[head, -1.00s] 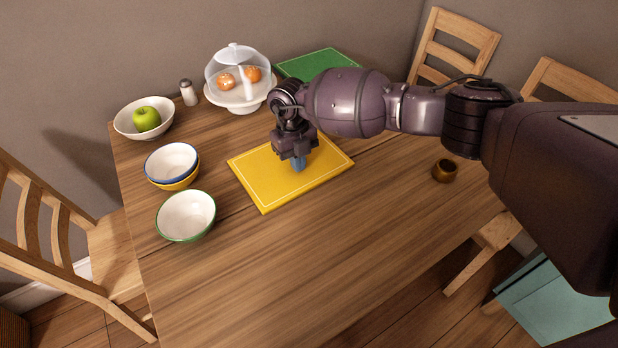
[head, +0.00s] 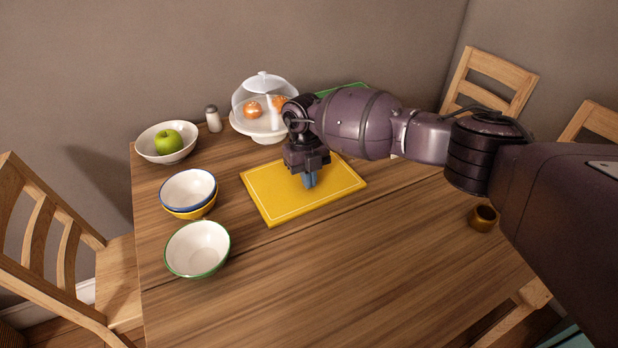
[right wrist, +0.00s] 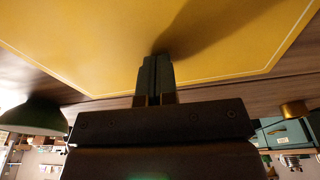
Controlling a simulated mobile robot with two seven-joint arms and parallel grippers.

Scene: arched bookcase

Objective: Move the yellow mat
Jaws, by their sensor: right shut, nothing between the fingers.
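The yellow mat (head: 275,200) lies flat on the wooden table, a rectangle with a thin pale border line. It also fills the upper part of the right wrist view (right wrist: 100,40). My right gripper (head: 309,181) is over the mat's middle, pointing down, with its blue-grey fingers together and nothing between them. In the right wrist view the closed fingertips (right wrist: 156,62) show against the mat, with a shadow beside them. Whether they touch the mat I cannot tell. My left gripper is not in view.
Left of the mat stand a green-rimmed bowl (head: 198,250), stacked bowls (head: 188,189) and a bowl with a green apple (head: 168,141). Behind are a shaker (head: 213,119), a domed cake stand (head: 264,118) and a green mat (head: 350,88). A brown cup (head: 483,218) stands right. The table's front is clear.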

